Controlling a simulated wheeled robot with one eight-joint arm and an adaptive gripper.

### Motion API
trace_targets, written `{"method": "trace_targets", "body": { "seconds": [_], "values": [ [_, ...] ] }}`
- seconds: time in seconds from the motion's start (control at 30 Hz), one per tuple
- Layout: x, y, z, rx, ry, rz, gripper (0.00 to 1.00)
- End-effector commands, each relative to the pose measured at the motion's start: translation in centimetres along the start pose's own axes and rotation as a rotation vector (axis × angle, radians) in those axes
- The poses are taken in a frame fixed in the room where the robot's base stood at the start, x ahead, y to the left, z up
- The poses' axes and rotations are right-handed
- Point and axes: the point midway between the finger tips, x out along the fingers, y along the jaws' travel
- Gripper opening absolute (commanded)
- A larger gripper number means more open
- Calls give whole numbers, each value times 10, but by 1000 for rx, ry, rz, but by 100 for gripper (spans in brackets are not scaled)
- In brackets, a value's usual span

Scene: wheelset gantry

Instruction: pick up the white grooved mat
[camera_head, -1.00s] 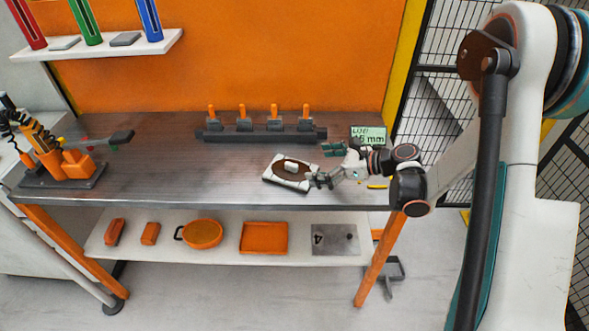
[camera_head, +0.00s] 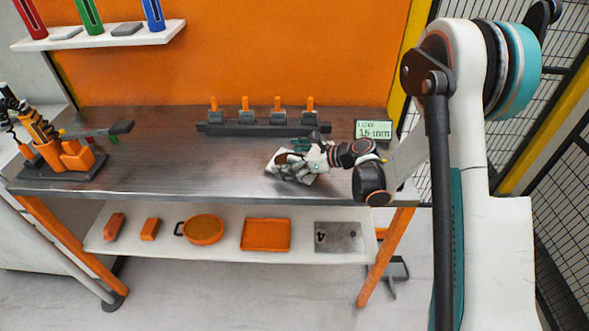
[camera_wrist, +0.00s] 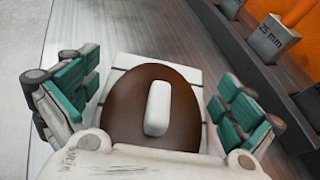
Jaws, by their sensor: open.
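The white grooved mat (camera_wrist: 190,75) lies on the metal workbench. A brown oval piece (camera_wrist: 122,108) sits on it, and a small white block (camera_wrist: 158,107) lies on the brown piece. In the head view the mat (camera_head: 271,164) is partly covered by my gripper (camera_head: 297,164). My gripper (camera_wrist: 158,85) is open, its teal-padded fingers spread to the left and right of the mat in the wrist view. Nothing is held between them. The mat's near part is hidden by the brown piece and the gripper body.
A dark rack (camera_head: 262,130) with several orange pegs stands behind the mat. A green display (camera_head: 374,130) stands at the back right. An orange fixture (camera_head: 62,155) is at the left end. The bench (camera_head: 190,160) is clear between fixture and mat. A shelf (camera_head: 286,248) below holds orange items.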

Motion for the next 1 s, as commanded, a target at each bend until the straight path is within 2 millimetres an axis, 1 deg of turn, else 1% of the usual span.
{"method": "trace_targets", "body": {
  "seconds": [0.03,0.1,0.3,0.33,0.37,0.4,0.47,0.57,0.6,0.87,1.0],
  "values": [
    [8,0,-2,0,0,1,100],
    [13,0,-1,0,0,1,100],
    [13,0,0,1,0,0,100],
    [13,0,0,1,0,0,98],
    [13,0,0,1,0,0,91],
    [13,0,0,1,0,0,82],
    [13,0,0,1,0,0,68],
    [13,0,0,1,0,0,67],
    [13,0,0,1,0,0,64],
    [12,0,2,1,0,-1,64],
    [8,0,11,1,0,-1,64]
  ]
}}
